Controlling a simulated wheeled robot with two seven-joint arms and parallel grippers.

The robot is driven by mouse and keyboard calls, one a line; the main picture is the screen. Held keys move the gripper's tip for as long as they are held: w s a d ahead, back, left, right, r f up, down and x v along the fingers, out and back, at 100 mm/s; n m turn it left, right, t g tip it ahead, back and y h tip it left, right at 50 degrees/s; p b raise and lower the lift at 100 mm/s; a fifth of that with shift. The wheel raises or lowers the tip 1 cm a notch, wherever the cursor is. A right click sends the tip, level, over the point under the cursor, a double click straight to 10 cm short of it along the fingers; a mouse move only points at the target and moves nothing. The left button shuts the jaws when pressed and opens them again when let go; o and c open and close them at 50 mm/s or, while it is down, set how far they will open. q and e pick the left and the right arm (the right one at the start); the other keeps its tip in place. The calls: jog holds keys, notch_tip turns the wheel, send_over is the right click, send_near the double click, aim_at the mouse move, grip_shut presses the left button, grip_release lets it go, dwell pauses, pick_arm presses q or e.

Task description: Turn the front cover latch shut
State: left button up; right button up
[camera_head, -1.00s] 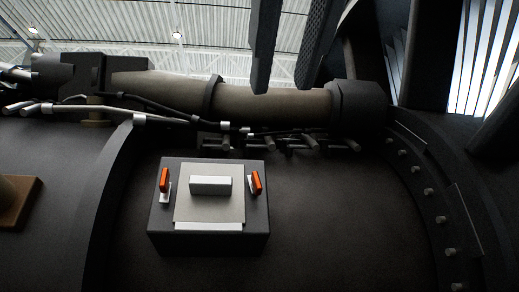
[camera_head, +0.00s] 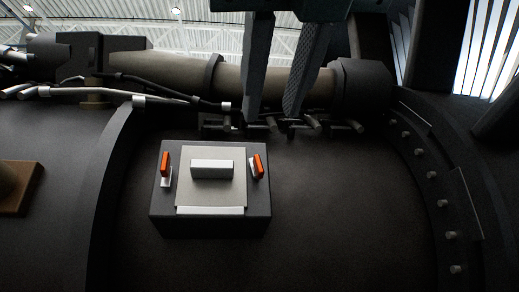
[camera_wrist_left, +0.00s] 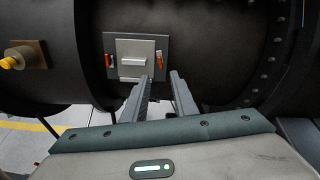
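A dark box (camera_head: 210,224) on the engine casing carries a grey cover plate (camera_head: 211,194) with a pale raised bar (camera_head: 212,169). An orange latch (camera_head: 165,163) stands nearly upright on its left side, and another orange latch (camera_head: 258,165) on its right side leans slightly. Each has a pale bracket. The latches also show in the left wrist view, left (camera_wrist_left: 109,61) and right (camera_wrist_left: 159,57). I cannot tell which is the front one. My left gripper (camera_head: 270,113) is open and empty, above and right of the box, apart from both latches. My right gripper is not in view.
A thick pipe (camera_head: 275,83) with cables and small fittings (camera_head: 310,122) runs above the box, behind my left fingers. A bolted flange (camera_head: 430,180) curves at the right. A brown block (camera_head: 18,188) sits at the left. The casing between box and flange is clear.

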aim_at(258, 161)
pick_arm(q)
jog(key=p+x, duration=0.4)
jog(key=x, duration=0.6)
jog(key=shift+w+a, duration=0.1)
jog(key=shift+w, duration=0.3)
jog(key=shift+w+f, duration=0.3)
jog(key=shift+w, duration=0.15)
jog(key=shift+c, duration=0.4)
grip_shut()
